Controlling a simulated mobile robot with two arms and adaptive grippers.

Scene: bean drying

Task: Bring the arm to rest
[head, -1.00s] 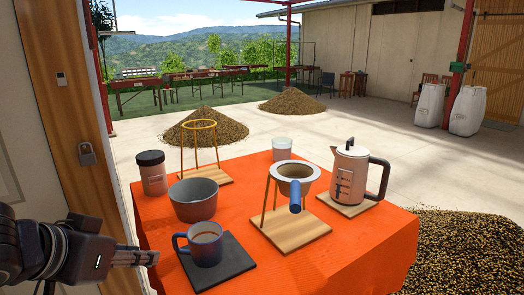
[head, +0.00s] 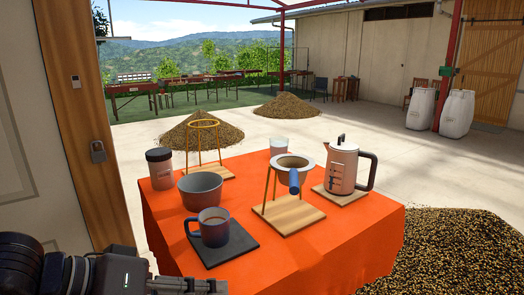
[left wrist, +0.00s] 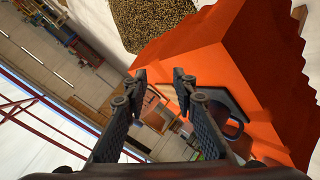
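My left gripper (head: 195,287) is at the bottom left of the head view, in front of the table's near left corner. In the left wrist view its two fingers (left wrist: 158,78) stand apart with nothing between them. My right gripper is in neither view. On the orange-covered table (head: 290,262), a dark blue mug (head: 207,232) with brown liquid stands upright on a black board (head: 240,243), apart from the gripper. A dark shape with a loop, perhaps the mug, shows beyond the fingers in the left wrist view.
The table also holds a grey bowl (head: 200,196), a lidded jar (head: 159,170), a dripper stand (head: 290,213) with a blue handle, a kettle (head: 342,167) and a white cup (head: 279,146). A bean pile (head: 450,250) lies right of the table. A wooden post (head: 82,130) stands left.

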